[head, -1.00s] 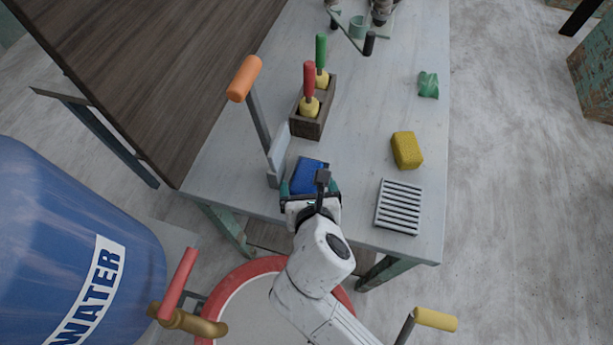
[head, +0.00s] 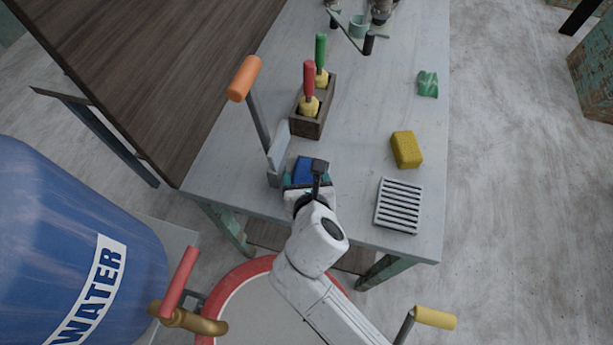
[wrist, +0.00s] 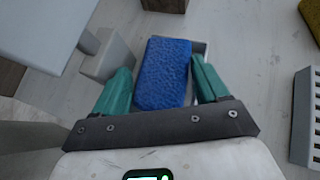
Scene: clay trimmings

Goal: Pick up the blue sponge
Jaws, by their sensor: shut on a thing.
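The blue sponge (head: 302,168) is at the near part of the table, just right of the upright grey plate with the orange-handled lever. My gripper (head: 306,180) is shut on it, with my wrist covering part of the sponge in the head view. In the wrist view the sponge (wrist: 162,75) lies lengthwise between the two teal fingers (wrist: 161,66). A grey-white edge shows just behind its far right end. I cannot tell whether the sponge is clear of the surface beneath it.
An orange-handled lever (head: 245,78) stands close left of my gripper. A wooden box (head: 311,128) with red- and green-handled tools is behind. A yellow sponge (head: 407,150) and a slatted grey rack (head: 398,206) are to the right. The table (head: 365,110) is bare between them.

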